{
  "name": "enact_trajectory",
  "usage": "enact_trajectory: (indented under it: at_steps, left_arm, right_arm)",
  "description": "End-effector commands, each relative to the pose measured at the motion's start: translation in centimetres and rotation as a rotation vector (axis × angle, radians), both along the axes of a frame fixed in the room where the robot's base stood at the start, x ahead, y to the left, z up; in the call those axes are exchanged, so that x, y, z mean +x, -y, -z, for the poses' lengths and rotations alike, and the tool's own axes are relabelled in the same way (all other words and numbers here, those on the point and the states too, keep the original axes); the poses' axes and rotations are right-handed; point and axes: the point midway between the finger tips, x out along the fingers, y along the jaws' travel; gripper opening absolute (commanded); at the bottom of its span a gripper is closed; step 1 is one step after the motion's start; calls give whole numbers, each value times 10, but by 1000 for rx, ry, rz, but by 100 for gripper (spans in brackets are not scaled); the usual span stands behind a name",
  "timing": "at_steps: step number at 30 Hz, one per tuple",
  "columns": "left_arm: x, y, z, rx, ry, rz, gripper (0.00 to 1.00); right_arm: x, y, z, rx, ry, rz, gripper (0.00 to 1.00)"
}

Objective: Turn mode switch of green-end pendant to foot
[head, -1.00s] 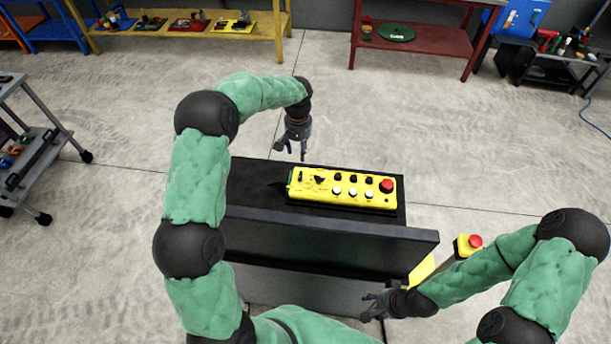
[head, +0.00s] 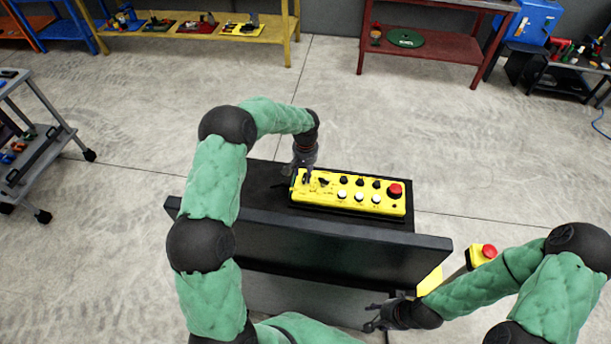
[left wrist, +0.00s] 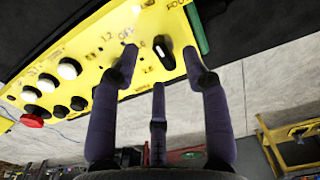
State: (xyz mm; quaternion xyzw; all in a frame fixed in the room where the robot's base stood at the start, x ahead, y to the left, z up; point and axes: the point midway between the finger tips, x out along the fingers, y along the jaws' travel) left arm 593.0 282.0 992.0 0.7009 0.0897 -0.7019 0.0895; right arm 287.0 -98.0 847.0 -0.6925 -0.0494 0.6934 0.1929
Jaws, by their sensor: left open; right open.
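The yellow pendant (head: 330,207) lies on the black top of a cabinet in the head view. It carries a red button, several black and white buttons and black knobs at its left end. In the left wrist view the pendant (left wrist: 85,40) shows a green end (left wrist: 197,28), a black switch knob (left wrist: 163,52) with a white mark, and partly readable lettering including "FOO". My left gripper (head: 304,176) is open over the pendant's left end; its fingers (left wrist: 160,75) straddle the area around that knob. Whether they touch is unclear. My right gripper (head: 372,318) is open and empty, low beside the cabinet front.
A raised black panel (head: 310,240) stands along the near side of the cabinet top (head: 262,180). A yellow box with a red button (head: 488,251) is at the right, near my right forearm. Shelves stand at the back, a grey cart (head: 45,150) at left. Open floor lies between.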

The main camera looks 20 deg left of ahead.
Motion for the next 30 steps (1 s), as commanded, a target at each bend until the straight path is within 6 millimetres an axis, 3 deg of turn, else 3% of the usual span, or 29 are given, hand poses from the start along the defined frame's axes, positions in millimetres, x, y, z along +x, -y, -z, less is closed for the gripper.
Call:
enact_trajectory:
  at_steps: [6, 17, 22, 30]
  left_arm:
    - [0, 0, 21, 0, 0, 0, 46]
    - [0, 0, 24, -1, 1, 0, 46]
    - [0, 0, 24, 0, 1, 0, 0]
    - [0, 0, 24, 0, 1, 7, 0]
  right_arm:
    - [0, 0, 0, 0, 0, 0, 46]
    - [0, 0, 0, 0, 0, 0, 46]
    - [0, 0, 0, 0, 0, 0, 46]
    - [0, 0, 1, 0, 0, 0, 46]
